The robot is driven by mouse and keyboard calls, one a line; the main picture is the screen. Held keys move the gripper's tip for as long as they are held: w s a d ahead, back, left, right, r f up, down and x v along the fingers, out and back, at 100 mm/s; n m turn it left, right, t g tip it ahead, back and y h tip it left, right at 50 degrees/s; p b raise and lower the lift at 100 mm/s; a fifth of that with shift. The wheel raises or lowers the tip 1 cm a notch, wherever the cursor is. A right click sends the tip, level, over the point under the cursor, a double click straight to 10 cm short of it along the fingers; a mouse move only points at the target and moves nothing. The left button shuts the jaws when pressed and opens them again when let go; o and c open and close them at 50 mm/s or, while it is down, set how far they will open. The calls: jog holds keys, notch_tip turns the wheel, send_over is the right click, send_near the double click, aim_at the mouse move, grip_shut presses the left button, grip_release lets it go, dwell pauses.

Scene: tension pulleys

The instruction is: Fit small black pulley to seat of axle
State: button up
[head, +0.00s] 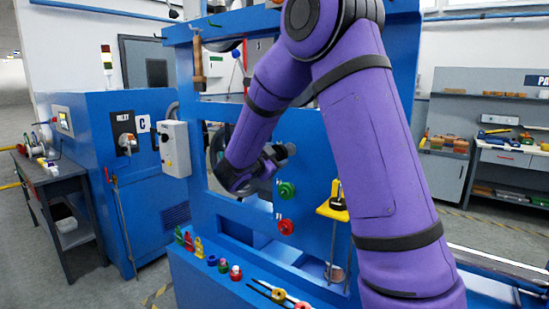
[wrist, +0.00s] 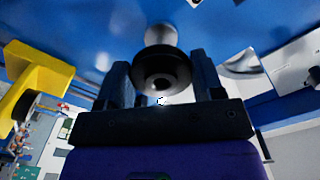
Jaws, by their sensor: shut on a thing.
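My gripper (head: 275,156) is in front of the blue machine's upright panel, above the green and red pulleys. I cannot tell whether pulley and axle touch. The axle's seat is hidden in both views.
A green pulley (head: 286,190) and a red pulley (head: 286,226) are mounted on the panel below. A yellow bracket (head: 333,210) juts out to the right; a yellow part (wrist: 35,80) is close left in the wrist view. Small coloured parts (head: 237,272) line the front ledge.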

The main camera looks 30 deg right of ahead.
jog(key=shift+d, duration=0.25)
jog(key=shift+x, duration=1.2)
jog(key=shift+w+d, duration=0.15)
dwell(0.3)
jog(key=shift+w+d, duration=0.25)
jog(key=shift+d, duration=0.4)
dwell(0.5)
jog(key=o, duration=1)
jog(key=shift+o, duration=0.2)
jog(key=v, duration=1)
jog(key=shift+a, duration=0.35)
